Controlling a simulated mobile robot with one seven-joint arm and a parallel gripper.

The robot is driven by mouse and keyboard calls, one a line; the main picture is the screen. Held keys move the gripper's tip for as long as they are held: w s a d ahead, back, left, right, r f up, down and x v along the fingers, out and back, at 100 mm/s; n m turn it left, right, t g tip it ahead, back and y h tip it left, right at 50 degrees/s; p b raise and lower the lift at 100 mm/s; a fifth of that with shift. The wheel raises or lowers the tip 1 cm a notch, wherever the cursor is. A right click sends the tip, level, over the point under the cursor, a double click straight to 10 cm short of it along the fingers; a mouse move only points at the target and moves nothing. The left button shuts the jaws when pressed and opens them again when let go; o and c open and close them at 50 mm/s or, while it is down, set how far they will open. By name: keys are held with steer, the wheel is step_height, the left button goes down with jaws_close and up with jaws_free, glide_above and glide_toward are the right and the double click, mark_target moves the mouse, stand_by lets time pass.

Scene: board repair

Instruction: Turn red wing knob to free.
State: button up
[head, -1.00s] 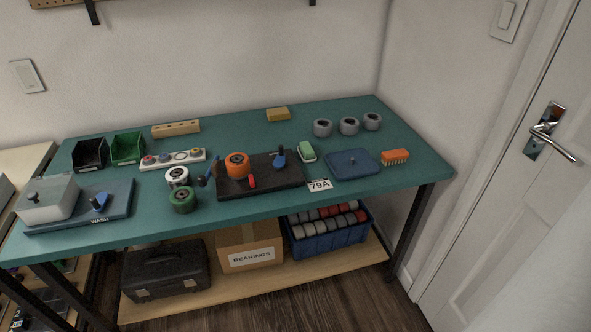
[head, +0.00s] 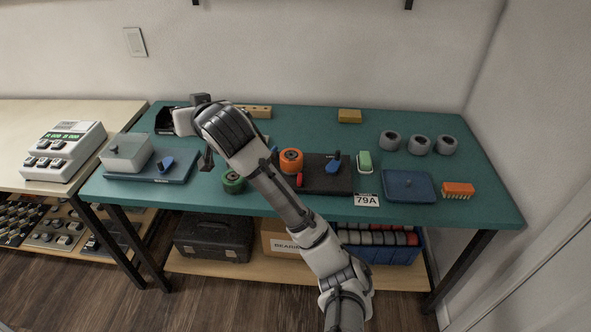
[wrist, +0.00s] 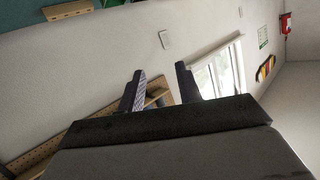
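The red wing knob (head: 299,180) is at the front left of a black base plate (head: 322,184) on the teal bench, in front of an orange wheel (head: 291,160). It is small in the head view, so its exact setting is hard to read. My gripper (wrist: 158,72) shows two dark fingers apart with nothing between them in the wrist view. In the head view my arm reaches up over the left half of the bench, with its wrist well to the left of the knob. The knob is not in the wrist view.
A blue knob (head: 334,161) stands on the same plate. A green wheel (head: 232,182) is to its left, partly beside my arm. A green-and-white block (head: 364,161), blue tray (head: 409,188) and orange brush (head: 458,189) lie right. The wash unit (head: 180,174) is left.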

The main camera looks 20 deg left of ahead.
steer(key=w+d+f+m+g+h, duration=0.1)
steer(key=w+d+f+m+h, duration=0.3)
steer(key=w+d+f+h, duration=0.45)
steer(key=m+g+h+p, duration=0.1)
steer(key=m+g+h, duration=0.2)
glide_toward(300, 177)
steer(key=shift+n+y, duration=0.25)
steer(key=shift+n, duration=0.05)
steer(key=x, duration=0.8)
steer(key=shift+d+f, duration=0.15)
steer(key=shift+f, duration=0.1)
jaws_close()
